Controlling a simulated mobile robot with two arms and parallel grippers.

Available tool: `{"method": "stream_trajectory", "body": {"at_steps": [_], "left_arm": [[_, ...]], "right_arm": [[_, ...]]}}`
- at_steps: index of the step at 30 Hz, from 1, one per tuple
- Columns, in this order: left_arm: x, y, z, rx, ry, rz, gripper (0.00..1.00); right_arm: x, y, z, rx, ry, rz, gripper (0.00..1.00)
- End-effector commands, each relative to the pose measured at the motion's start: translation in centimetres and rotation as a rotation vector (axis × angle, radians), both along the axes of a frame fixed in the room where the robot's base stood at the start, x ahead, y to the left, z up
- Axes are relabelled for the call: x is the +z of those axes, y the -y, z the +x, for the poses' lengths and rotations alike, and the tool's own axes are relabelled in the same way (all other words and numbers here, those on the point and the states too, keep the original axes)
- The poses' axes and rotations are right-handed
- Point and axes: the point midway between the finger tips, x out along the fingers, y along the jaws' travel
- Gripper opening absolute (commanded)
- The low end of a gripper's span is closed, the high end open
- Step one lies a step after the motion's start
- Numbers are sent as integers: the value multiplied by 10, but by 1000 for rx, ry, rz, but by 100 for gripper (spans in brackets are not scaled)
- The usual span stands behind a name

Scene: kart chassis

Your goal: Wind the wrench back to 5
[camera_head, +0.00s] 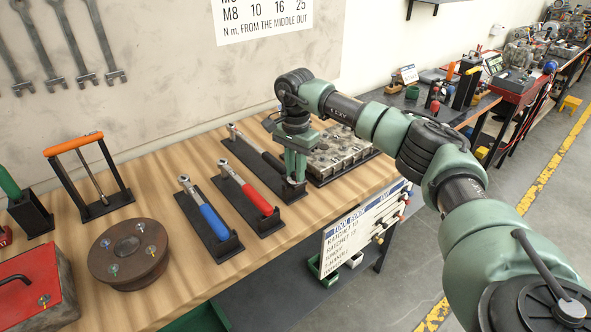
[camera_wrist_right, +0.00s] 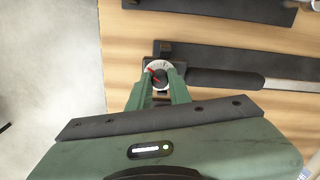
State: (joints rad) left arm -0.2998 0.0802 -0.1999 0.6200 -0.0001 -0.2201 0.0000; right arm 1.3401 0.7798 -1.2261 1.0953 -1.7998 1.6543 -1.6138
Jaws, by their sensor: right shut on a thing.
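Three torque wrenches lie in black holders on the wooden bench: a blue-handled one (camera_head: 214,223), a red-handled one (camera_head: 257,200) and a black-handled one (camera_head: 272,162). My right gripper (camera_head: 295,178) points down at the near end of the black-handled wrench. In the right wrist view, the black handle (camera_wrist_right: 228,79) runs right from a round white dial (camera_wrist_right: 157,66) with dark marks and a red mark. My right gripper (camera_wrist_right: 158,84) is shut on the dark knob at the dial. The dial's figures are too small to read. My left gripper is out of view.
A metal block (camera_head: 340,153) stands just behind my right gripper. A round brown flange (camera_head: 129,252), an orange-handled frame (camera_head: 105,200) and a red box (camera_head: 35,287) sit at the left. A sign board (camera_head: 362,228) hangs at the bench's front edge.

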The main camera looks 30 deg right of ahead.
Motion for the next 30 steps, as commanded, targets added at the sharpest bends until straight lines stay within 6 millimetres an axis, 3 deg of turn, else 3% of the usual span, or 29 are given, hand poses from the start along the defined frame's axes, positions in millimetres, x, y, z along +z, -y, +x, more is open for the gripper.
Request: {"method": "stream_trajectory", "body": {"at_steps": [11,12,14,23,30], "left_arm": [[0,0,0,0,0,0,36],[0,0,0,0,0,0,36],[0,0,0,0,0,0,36],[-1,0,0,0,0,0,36],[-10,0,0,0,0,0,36]], "right_arm": [[1,0,1,3,3,1,0],[1,0,1,3,3,1,28],[1,0,1,3,2,1,41],[2,0,1,2,2,1,41],[33,0,1,2,6,0,41]]}}
